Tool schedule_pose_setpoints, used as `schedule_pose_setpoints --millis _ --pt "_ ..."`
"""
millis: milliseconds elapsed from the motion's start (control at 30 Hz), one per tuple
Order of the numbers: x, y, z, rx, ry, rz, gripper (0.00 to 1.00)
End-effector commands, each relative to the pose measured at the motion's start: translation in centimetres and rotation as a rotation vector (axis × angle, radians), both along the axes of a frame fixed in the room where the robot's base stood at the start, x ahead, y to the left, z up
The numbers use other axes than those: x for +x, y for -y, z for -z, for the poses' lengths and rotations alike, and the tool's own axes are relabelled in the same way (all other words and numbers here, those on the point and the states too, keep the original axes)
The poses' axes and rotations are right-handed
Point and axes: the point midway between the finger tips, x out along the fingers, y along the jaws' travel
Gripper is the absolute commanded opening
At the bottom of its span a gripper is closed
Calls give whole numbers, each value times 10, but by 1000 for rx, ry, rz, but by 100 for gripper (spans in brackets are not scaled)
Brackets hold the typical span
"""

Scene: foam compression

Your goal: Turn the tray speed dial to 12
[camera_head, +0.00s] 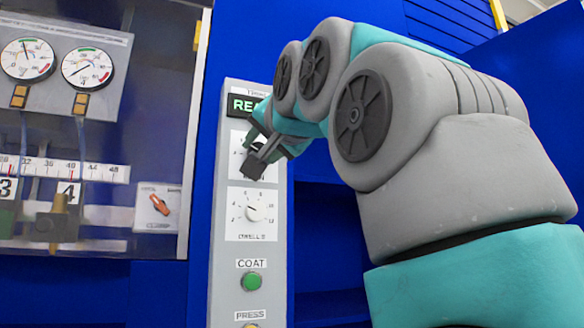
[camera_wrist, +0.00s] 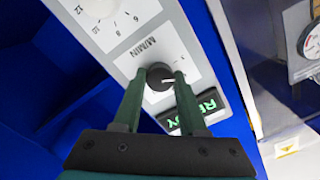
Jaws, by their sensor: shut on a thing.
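The tray speed dial (camera_wrist: 157,75) is a dark round knob on a white scale plate marked M/MIN, seen in the wrist view. A short pale pointer mark shows on its face. Most of its scale numbers are hidden, so I cannot read the setting. My gripper (camera_wrist: 160,80) is shut on the knob, one finger at each side. In the head view my gripper (camera_head: 260,156) reaches the upper scale plate (camera_head: 236,165) from the right and covers most of the dial.
Below on the grey panel are the DWELL S dial (camera_head: 254,213), a green COAT button (camera_head: 251,281) and a partly cut-off PRESS button. A lit green display (camera_head: 241,105) sits above. A windowed cabinet with two gauges (camera_head: 87,68) and an orange switch (camera_head: 159,205) stands left.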

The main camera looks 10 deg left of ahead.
Motion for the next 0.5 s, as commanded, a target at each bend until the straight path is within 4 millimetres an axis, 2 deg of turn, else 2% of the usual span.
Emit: schedule_pose_setpoints --millis 500 --pt "0 -1 2 39 -28 0 0"
